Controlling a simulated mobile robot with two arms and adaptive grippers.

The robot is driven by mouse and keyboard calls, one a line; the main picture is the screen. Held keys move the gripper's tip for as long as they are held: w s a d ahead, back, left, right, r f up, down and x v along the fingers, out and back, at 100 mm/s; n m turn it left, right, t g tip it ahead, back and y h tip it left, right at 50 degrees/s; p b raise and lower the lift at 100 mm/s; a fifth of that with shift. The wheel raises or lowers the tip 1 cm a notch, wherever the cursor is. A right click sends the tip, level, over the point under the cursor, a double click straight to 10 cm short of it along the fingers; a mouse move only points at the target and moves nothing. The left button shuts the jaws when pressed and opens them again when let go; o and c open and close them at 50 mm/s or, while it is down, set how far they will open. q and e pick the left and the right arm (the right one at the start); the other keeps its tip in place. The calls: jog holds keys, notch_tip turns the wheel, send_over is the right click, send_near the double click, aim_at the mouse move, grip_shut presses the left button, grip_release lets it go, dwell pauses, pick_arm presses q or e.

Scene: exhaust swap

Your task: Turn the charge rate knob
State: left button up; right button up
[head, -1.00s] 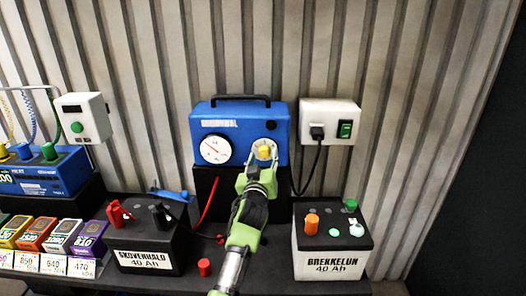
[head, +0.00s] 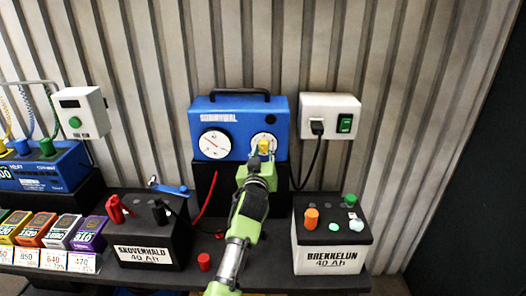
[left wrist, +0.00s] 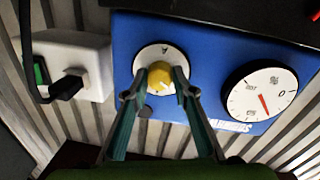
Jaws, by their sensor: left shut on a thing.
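The blue charger (head: 238,113) stands on a black block against the corrugated wall, with a round white gauge (head: 214,143) on its left half. The yellow charge rate knob (head: 264,147) sits on a white dial at its right half. My left gripper (head: 263,156) is shut on the knob, with a finger on each side. In the left wrist view the knob (left wrist: 168,79) shows between the two fingertips (left wrist: 165,88), and the gauge (left wrist: 262,93) shows a red needle. My right gripper is not in view.
A white socket box (head: 330,115) with a black plug and green switch hangs right of the charger.

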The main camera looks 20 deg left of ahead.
pick_arm(q)
jog(key=shift+r+m+p, duration=0.1)
jog(key=shift+m+p, duration=0.35)
jog(key=shift+m, duration=0.45)
jog(key=m+p, duration=0.1)
jog(key=m, duration=0.1)
jog(key=shift+m, duration=0.3)
jog(key=m+p, duration=0.1)
jog(key=m, duration=0.3)
jog(key=shift+a+r+m+g+p, duration=0.1)
jog(key=shift+m+g+p, duration=0.2)
jog(key=shift+g+p, duration=0.1)
jog(key=shift+m, duration=0.8)
jog(key=shift+y, duration=0.4)
jog(key=o, duration=1.1)
jog(key=shift+w, duration=0.15)
